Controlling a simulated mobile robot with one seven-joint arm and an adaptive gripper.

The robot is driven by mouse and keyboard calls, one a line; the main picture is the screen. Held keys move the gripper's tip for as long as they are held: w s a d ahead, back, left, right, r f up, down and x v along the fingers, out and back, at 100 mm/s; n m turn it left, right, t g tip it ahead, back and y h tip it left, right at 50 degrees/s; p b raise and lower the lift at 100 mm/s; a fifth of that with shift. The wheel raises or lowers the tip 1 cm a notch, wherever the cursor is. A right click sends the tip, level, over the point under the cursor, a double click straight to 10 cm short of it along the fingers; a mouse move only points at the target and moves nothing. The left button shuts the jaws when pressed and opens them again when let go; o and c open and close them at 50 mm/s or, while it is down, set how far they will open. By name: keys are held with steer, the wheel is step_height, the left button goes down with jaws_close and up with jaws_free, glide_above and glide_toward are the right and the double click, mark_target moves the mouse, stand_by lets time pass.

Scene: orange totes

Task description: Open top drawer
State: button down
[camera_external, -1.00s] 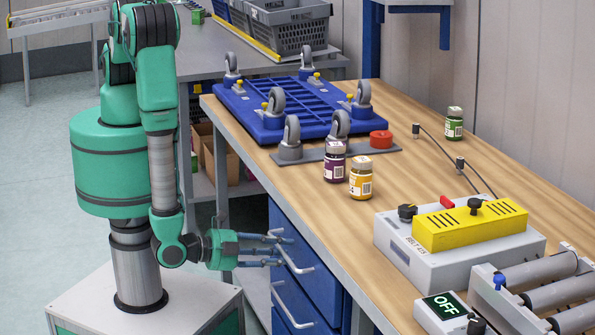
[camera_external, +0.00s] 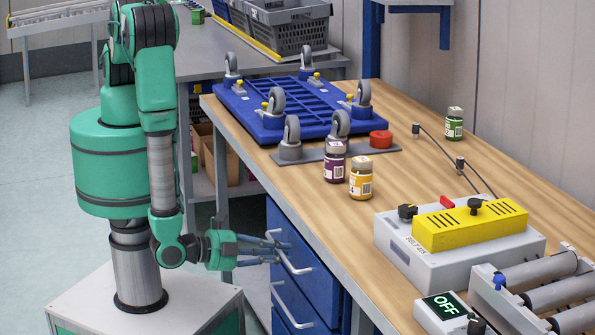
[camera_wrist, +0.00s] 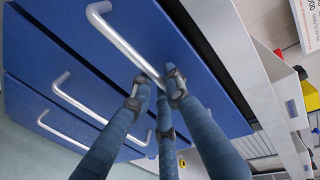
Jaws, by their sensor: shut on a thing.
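The blue top drawer (camera_external: 312,247) is under the front edge of the wooden workbench, and its front looks flush with the cabinet. It also shows in the wrist view (camera_wrist: 150,22). Its silver bar handle (camera_wrist: 112,35) runs diagonally there, with one end behind my fingers. My gripper (camera_external: 284,248) reaches from the left to this handle. In the wrist view my gripper (camera_wrist: 156,90) has its blue fingers closed around the handle near one end. The exact contact is partly hidden by the fingertips.
Lower drawers with silver handles (camera_external: 287,308) sit below the top one. The workbench (camera_external: 370,225) carries a blue dolly (camera_external: 290,105), jars (camera_external: 361,178) and a yellow-topped control box (camera_external: 470,226). Floor to the left of the drawers is partly taken by my base.

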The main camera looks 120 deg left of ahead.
steer(key=f+b+v, duration=0.2)
steer(key=f+v, duration=0.1)
steer(key=v, duration=1.2)
steer(key=s+d+f+b+v, duration=0.1)
steer(key=f+b+v, duration=0.2)
steer(key=v, duration=1.1)
steer(key=shift+s+d, duration=0.2)
steer(key=shift+d, duration=0.1)
steer(key=c, duration=1.8)
jaws_free()
steer(key=shift+s, duration=0.1)
steer(key=v, duration=1.1)
steer(key=shift+s+d, duration=0.25)
steer(key=shift+d, duration=0.05)
